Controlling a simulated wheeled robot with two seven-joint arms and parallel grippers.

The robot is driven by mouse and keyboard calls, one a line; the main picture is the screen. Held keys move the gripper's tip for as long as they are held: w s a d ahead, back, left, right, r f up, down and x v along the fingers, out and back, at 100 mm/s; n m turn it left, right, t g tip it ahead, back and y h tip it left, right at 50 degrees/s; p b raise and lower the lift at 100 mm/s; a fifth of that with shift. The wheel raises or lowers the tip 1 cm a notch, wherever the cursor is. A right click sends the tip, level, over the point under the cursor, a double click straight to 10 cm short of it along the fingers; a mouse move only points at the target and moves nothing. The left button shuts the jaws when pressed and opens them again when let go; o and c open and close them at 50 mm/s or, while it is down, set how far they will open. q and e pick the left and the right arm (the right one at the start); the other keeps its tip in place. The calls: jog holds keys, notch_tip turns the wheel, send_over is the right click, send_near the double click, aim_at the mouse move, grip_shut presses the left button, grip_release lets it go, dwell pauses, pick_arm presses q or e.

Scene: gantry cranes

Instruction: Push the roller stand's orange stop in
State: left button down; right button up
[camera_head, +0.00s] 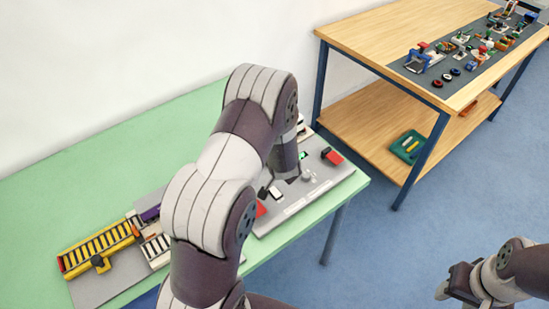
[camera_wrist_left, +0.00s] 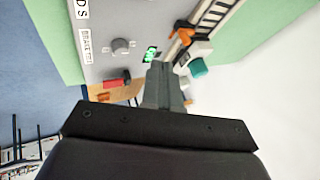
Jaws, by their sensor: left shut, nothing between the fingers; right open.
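In the left wrist view, the roller stand (camera_wrist_left: 213,14) shows as a pale frame with dark rollers at the top. Its orange stop (camera_wrist_left: 183,32) is at the near end, beside a dark part. My left gripper (camera_wrist_left: 163,72) is shut and empty, its fingertips close below the stop in the picture; contact cannot be told. In the head view my left arm covers much of the bench middle, and the left gripper (camera_head: 290,176) points down over the grey panel. The orange stop cannot be made out there. My right gripper (camera_head: 450,284) is open and empty, over the floor at lower right.
The grey panel (camera_head: 325,186) carries a knob (camera_head: 309,174), a green display (camera_head: 303,155) and red parts. A yellow roller track (camera_head: 97,246) lies at the left of the green bench (camera_head: 100,165). A wooden table (camera_head: 365,42) with many small parts stands at upper right.

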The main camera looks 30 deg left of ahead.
pick_arm(q)
jog(key=x, duration=1)
jog(key=shift+w+a+f+p, duration=0.1)
jog(key=shift+w+f+p, duration=0.1)
jog(key=shift+p, duration=0.15)
jog(key=shift+w+a+r+p, duration=0.15)
jog(key=shift+w+a+p, duration=0.1)
jog(key=shift+a, duration=0.35)
jog(key=shift+w+a+r+p, duration=0.1)
jog(key=shift+w+a+p, duration=0.15)
jog(key=shift+a, duration=0.4)
jog(key=shift+w+a, duration=0.15)
jog(key=shift+a, duration=0.35)
